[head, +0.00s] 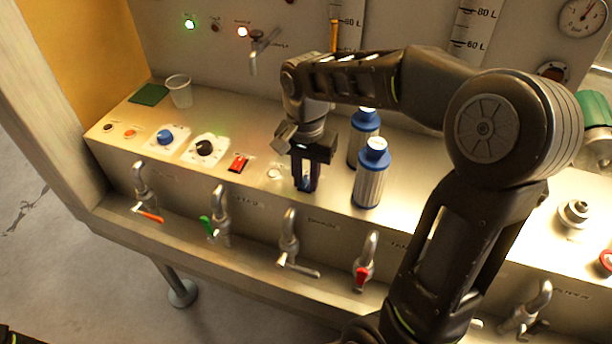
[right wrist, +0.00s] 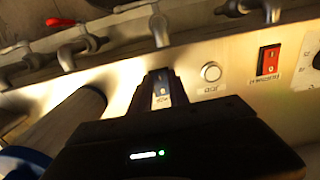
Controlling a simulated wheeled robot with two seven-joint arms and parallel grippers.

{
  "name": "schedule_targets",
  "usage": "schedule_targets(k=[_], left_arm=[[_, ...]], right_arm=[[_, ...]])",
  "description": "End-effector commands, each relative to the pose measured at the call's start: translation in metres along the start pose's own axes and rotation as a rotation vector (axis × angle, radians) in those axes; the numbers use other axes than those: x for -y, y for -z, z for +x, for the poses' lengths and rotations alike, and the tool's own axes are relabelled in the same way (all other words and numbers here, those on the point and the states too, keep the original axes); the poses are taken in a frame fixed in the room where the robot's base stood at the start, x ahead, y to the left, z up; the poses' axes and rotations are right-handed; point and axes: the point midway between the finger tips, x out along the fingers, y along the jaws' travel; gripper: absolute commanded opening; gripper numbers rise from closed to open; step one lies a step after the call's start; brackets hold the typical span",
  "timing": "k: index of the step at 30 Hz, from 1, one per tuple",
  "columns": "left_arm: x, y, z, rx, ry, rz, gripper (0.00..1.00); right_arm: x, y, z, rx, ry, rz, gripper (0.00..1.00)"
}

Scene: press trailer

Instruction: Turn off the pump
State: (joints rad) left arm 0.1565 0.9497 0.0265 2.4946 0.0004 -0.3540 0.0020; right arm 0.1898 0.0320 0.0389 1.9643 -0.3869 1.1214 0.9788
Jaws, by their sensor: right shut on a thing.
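My right gripper (head: 305,188) points down at the steel control panel, right of a round white button (head: 273,174). It is shut on a small blue switch (head: 307,183) on the panel top. In the right wrist view the fingers (right wrist: 162,85) stand on either side of the blue switch (right wrist: 160,92), whose label is too small to read. The white button (right wrist: 210,72) and a red rocker switch (right wrist: 268,60) sit beside it. The red rocker also shows in the head view (head: 238,162). Which way the blue switch is set is hidden by the fingers. My left gripper is not in view.
Two blue-capped canisters (head: 371,175) stand close right of the gripper. Black (head: 205,148) and blue (head: 166,137) knobs lie left. Several taps, one with a red handle (head: 362,277), line the front face. A clear cup (head: 180,91) stands at the back left. A green lamp (head: 190,23) glows.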

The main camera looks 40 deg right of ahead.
Motion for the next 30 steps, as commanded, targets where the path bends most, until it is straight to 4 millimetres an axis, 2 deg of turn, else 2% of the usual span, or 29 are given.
schedule_targets(k=[5, 9, 12, 22, 23, 30], left_arm=[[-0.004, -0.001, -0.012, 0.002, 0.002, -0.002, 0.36], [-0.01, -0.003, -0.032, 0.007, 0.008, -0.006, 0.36], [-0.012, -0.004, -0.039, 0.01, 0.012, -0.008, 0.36], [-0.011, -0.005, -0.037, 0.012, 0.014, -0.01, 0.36], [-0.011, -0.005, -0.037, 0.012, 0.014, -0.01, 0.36], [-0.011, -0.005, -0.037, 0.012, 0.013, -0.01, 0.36]], right_arm=[[0.0, 0.002, -0.005, 0.048, -0.003, 0.002, 0.0], [0.0, 0.006, -0.008, 0.16, -0.005, 0.004, 0.0], [0.0, 0.008, -0.006, 0.228, -0.004, 0.002, 0.0], [0.0, 0.009, -0.002, 0.258, 0.001, 0.0, 0.0], [0.0, 0.009, -0.002, 0.258, 0.001, 0.0, 0.23], [0.0, 0.008, -0.002, 0.258, 0.0, 0.0, 0.42]])
